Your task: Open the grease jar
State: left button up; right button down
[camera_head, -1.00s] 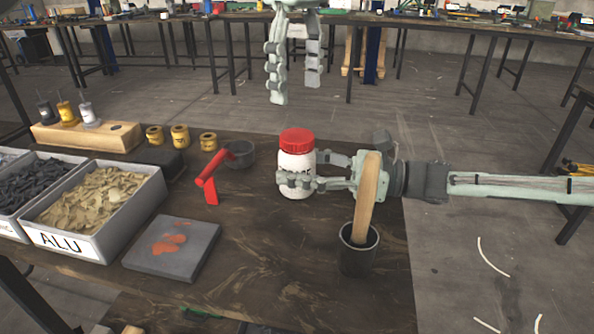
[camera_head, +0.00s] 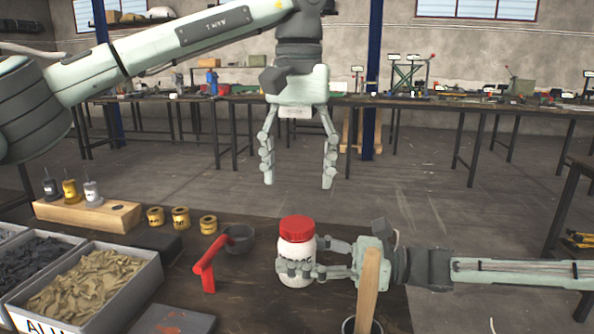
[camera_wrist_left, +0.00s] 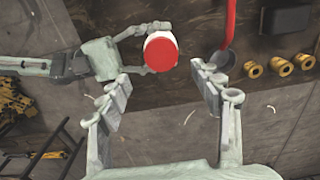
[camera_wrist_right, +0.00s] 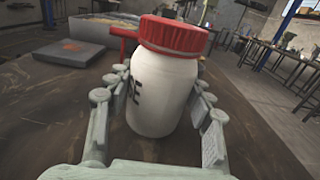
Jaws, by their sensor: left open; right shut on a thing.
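The grease jar (camera_head: 297,262) is a white jar with a red lid (camera_head: 297,228), upright on the dark table. The lid is on the jar. My right gripper (camera_head: 297,270) comes in from the right and is shut around the jar's body; the right wrist view shows the jar (camera_wrist_right: 160,95) between its fingers. My left gripper (camera_head: 299,182) is open and empty, pointing down above the jar, clear of the lid. In the left wrist view the red lid (camera_wrist_left: 161,52) shows from above, between and beyond the open fingers (camera_wrist_left: 164,85).
A red-handled tool (camera_head: 207,268) and a dark round cup (camera_head: 239,238) stand left of the jar. A container with a wooden handle (camera_head: 367,290) is just in front of my right gripper. Bins of parts (camera_head: 150,290) and small yellow pots (camera_head: 180,218) are farther left.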

aim_at(297, 223)
pick_arm(q)
jog(key=m, duration=0.4)
jog(key=shift+a+f+m, duration=0.1)
jog(key=shift+m, duration=0.2)
jog(key=shift+f, duration=3.9)
